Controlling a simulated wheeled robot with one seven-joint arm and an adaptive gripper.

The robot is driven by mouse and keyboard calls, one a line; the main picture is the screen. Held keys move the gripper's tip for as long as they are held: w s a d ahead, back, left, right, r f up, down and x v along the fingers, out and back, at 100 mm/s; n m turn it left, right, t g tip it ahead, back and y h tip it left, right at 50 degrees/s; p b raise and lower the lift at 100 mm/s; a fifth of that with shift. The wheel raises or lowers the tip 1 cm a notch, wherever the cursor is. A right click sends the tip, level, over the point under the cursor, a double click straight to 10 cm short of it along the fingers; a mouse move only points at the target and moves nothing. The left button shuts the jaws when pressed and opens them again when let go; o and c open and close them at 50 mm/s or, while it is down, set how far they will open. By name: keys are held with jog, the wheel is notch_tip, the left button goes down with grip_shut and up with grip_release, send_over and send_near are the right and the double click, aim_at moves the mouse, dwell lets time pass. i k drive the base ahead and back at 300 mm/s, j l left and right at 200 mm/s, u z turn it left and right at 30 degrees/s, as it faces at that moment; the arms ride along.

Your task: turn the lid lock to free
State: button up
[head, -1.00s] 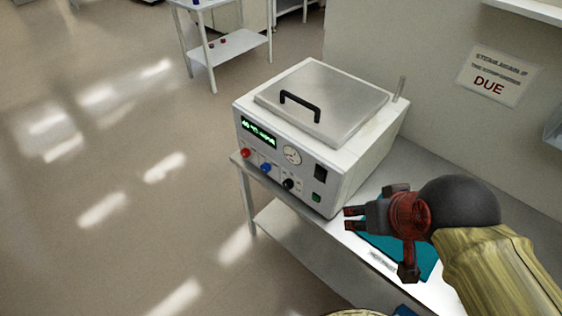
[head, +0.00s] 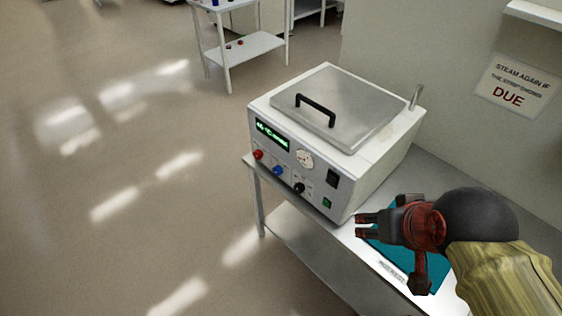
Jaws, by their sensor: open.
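A white box-shaped machine (head: 390,168) stands on a table in the head view. Its metal lid (head: 350,105) is down and has a black handle (head: 316,108). The front panel carries a green-lit display (head: 272,134), a red knob (head: 258,155), a blue knob (head: 278,170), a black knob (head: 299,188), a round dial (head: 304,159), a dark switch (head: 332,178) and a green button (head: 327,203). Which control is the lid lock I cannot tell; markings are too small. My gripper (head: 362,226) is open and empty, right of and below the front panel, apart from it.
The table (head: 350,245) has a lower shelf. A teal mat (head: 440,278) and a small label lie under my gripper. A thin post (head: 415,97) rises behind the lid. A wall sign (head: 512,88) hangs at right. The floor at left is clear; a white cart (head: 245,48) stands farther back.

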aim_at(258, 153)
jog(key=i+j+u, duration=0.1)
jog(key=u, duration=0.3)
jog(key=i+u, duration=0.45)
jog(key=u, duration=0.3)
